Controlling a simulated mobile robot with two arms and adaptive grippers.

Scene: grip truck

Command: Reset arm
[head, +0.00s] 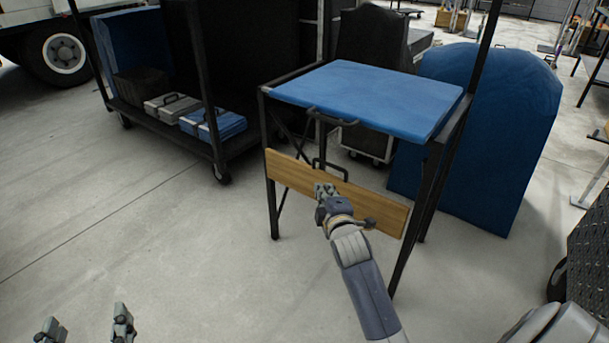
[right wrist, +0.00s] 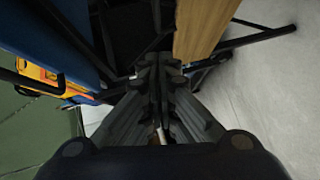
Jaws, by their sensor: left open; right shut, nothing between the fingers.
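My right gripper (head: 324,190) is shut and empty, in front of the wooden board (head: 384,206) on the front of a black-framed stand. A black handle (head: 330,166) rises at the board just behind the fingertips; whether they touch it I cannot tell. In the right wrist view my right gripper (right wrist: 160,62) has its fingers together, with the wooden board (right wrist: 203,25) beyond to the right. My left gripper (head: 86,328) is at the bottom left of the head view, its two fingers wide apart over bare floor with nothing between them.
The stand carries a blue top (head: 370,92) with a black front handle. A black cart (head: 160,118) with grey and blue cases stands at the left. A rounded blue panel (head: 490,130) stands at the right. The concrete floor at the front left is clear.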

